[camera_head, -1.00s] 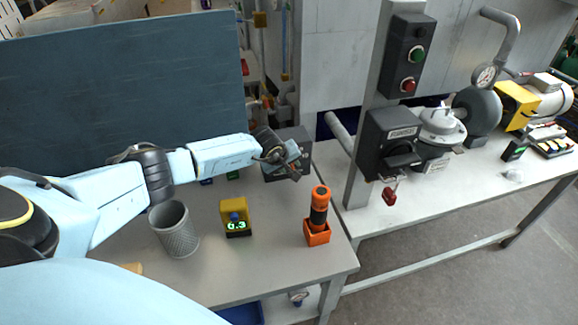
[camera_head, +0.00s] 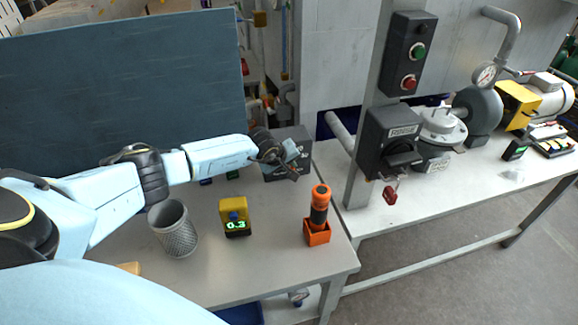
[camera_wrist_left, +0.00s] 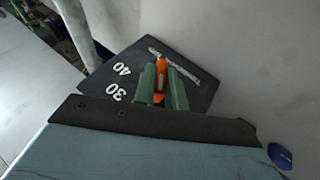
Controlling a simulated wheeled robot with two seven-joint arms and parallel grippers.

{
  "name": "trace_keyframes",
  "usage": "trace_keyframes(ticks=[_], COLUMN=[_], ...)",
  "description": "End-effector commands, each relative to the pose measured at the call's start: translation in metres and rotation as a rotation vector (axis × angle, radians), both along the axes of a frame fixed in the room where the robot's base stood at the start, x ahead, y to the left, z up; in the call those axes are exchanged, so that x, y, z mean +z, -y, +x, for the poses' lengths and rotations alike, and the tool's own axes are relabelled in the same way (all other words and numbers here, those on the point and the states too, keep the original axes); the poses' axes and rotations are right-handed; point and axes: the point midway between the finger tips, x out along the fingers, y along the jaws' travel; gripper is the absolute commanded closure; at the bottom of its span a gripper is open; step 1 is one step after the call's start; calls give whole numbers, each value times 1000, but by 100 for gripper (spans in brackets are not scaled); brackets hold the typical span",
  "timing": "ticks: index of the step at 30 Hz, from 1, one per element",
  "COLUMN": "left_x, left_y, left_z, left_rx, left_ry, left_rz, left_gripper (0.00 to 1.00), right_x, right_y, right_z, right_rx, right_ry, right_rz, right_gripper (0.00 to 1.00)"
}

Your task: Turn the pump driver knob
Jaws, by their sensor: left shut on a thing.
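The pump driver is a dark grey box (camera_head: 298,136) at the back right of the workbench in the head view. Its face (camera_wrist_left: 108,69) fills the middle of the left wrist view, with white marks "30" and "40" and a white line. An orange knob (camera_wrist_left: 161,64) stands out of this face. My left gripper (camera_wrist_left: 163,86) has its two green fingers on either side of the knob and is shut on it. In the head view the left gripper (camera_head: 291,160) is in front of the box and hides the knob. My right gripper is in neither view.
A yellow meter reading 0.3 (camera_head: 234,211), a grey mesh cup (camera_head: 174,230) and an orange-and-black tool in an orange holder (camera_head: 317,232) stand nearer on the bench. A dark blue panel (camera_head: 120,90) rises behind. A second bench (camera_head: 400,210) with machinery is at right.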

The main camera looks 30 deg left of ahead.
Motion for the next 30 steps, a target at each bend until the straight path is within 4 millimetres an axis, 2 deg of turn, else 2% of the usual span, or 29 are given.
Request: trace_keyframes(ticks=[18, 24, 30], left_x=[-11, -11, -9], left_y=[-3, -4, -4], left_z=[-4, -5, -5], left_rx=[0, 0, -1], left_ry=[313, 381, 421], left_rz=[-267, -325, -359], left_gripper=[100, 100, 100], right_x=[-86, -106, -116], right_y=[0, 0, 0], right_z=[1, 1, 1], right_rx=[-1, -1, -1], right_ry=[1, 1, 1], right_rz=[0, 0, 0], right_gripper=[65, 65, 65])
